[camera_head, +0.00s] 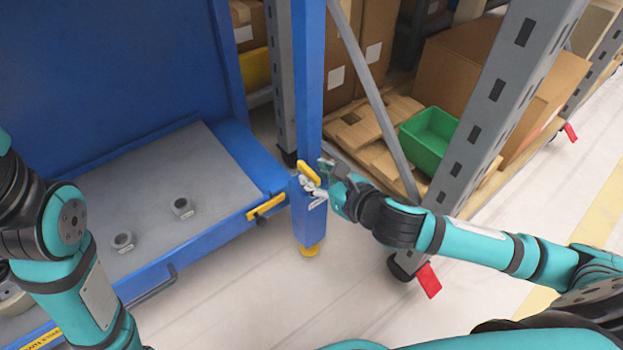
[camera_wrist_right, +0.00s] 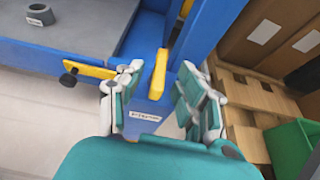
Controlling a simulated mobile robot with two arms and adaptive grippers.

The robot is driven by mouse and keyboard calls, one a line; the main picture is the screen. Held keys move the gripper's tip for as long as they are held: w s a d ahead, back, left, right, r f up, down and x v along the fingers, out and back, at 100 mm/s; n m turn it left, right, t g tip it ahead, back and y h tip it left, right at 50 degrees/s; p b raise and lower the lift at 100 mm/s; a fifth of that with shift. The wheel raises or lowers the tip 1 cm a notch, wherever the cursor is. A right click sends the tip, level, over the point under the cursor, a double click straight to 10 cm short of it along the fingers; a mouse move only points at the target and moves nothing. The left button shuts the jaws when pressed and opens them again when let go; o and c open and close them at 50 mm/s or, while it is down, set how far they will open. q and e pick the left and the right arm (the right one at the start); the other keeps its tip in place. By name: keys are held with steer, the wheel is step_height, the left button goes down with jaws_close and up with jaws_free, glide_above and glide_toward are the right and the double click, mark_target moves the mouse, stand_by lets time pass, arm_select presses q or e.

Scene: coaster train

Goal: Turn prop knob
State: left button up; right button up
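A yellow bar-shaped knob (camera_head: 308,172) sits at the top of a blue post box (camera_head: 309,222) beside the blue tray. My right gripper (camera_head: 316,186) is at this box, with its arm coming in from the right. In the right wrist view, the fingers of the right gripper (camera_wrist_right: 160,95) are spread, one on each side of the yellow knob (camera_wrist_right: 158,72). Gaps show between the knob and both fingers, and nothing is gripped. My left arm shows at the left edge of the head view, but its gripper is out of frame.
A yellow bar with a black knob (camera_head: 265,207) is on the edge of the blue-framed tray (camera_head: 225,226). Two grey rings lie on the tray. A grey rack upright (camera_head: 497,100), a green bin (camera_head: 428,140) and cartons stand right. The front floor is clear.

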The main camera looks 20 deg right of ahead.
steer(key=shift+b+x, duration=0.35)
steer(key=shift+x, duration=0.85)
jaws_close()
